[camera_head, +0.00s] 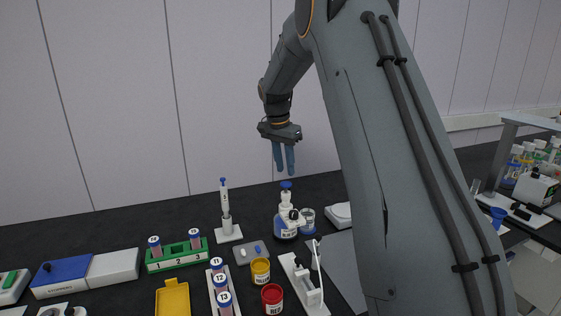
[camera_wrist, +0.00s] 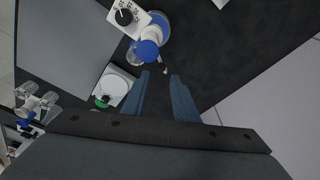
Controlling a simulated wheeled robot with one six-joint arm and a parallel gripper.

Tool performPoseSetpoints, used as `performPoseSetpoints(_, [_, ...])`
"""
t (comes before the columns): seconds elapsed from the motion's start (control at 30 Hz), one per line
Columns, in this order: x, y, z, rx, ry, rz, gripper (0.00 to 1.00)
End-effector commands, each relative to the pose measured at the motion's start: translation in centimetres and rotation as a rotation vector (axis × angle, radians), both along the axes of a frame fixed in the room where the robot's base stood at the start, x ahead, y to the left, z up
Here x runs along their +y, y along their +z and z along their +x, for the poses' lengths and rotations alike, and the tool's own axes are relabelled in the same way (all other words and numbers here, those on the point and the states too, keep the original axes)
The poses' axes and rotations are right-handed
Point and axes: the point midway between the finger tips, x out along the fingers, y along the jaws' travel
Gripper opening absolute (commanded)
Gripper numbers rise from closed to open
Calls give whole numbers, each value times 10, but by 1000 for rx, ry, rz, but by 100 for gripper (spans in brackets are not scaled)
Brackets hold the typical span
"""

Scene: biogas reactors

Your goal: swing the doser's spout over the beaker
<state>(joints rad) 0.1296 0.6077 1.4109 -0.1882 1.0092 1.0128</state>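The doser (camera_head: 286,226) is a bottle of blue liquid with a white head and blue cap, standing upright on the dark bench. The glass beaker (camera_head: 308,220) stands close at its right. In the wrist view, the doser's blue cap (camera_wrist: 149,50) is just above the fingertips, with the beaker (camera_wrist: 132,58) partly hidden at its left. A small pale tip (camera_wrist: 166,70), apparently the spout, points down and right, away from the beaker. My gripper (camera_head: 284,174) is above the doser, fingers pointing down, apart and empty; it also shows in the wrist view (camera_wrist: 160,75).
A white device (camera_head: 339,214) stands right of the beaker. A pipette on a stand (camera_head: 227,232), a green tube rack (camera_head: 178,258), a yellow jar (camera_head: 260,270) and a red jar (camera_head: 272,297) stand left and in front. The wall is behind.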

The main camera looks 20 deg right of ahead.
Motion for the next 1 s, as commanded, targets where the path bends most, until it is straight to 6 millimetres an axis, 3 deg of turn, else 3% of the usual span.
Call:
performPoseSetpoints(0.27, [-3, -9, 1, 0, -2, 0, 27])
performPoseSetpoints(0.8, [-12, -73, 7, 1, 0, 0, 27])
performPoseSetpoints(1.0, [-15, -85, 9, 0, 0, 0, 27])
